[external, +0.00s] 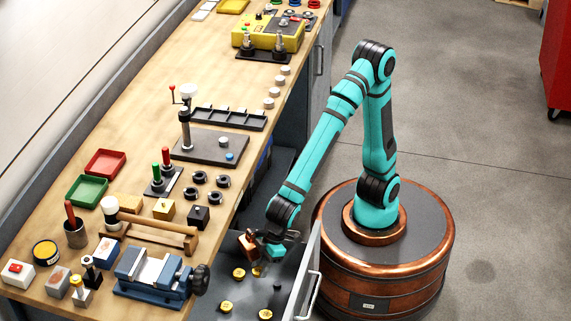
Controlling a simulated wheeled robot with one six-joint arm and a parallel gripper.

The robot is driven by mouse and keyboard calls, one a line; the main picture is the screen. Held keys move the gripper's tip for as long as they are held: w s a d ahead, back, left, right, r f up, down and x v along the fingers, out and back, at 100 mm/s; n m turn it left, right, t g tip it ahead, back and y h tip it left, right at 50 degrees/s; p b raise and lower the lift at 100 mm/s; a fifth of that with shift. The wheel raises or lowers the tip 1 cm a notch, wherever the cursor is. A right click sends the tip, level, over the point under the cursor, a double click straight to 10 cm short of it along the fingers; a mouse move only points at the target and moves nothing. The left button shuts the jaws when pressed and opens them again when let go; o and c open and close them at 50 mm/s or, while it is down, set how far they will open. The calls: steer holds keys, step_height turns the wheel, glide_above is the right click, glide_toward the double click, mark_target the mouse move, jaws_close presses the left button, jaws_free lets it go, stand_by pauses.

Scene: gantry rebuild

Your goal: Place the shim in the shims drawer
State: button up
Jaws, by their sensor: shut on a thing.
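My gripper (261,258) is low over the open drawer (275,275), close to its far end. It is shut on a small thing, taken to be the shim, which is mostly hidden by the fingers. A yellowish bit (256,271) shows at the fingertips; I cannot tell whether it is the shim or a piece on the drawer floor. Several round brass-yellow pieces (226,307) lie apart on the dark drawer floor. The drawer's pale front panel (311,262) and handle stand out toward my base. No drawer label can be read.
The wooden bench (130,80) runs along the left above the drawer. A blue vise (150,272) with a dark knob (200,279) is at its edge near the drawer. Black rings (199,177) and a mallet (112,212) are also on the bench.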

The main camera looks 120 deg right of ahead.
mark_target(262, 282)
steer(key=shift+f, duration=2.2)
steer(key=shift+f, duration=0.15)
steer(key=o, duration=1.1)
steer(key=shift+v, duration=3.95)
steer(key=shift+w, duration=0.1)
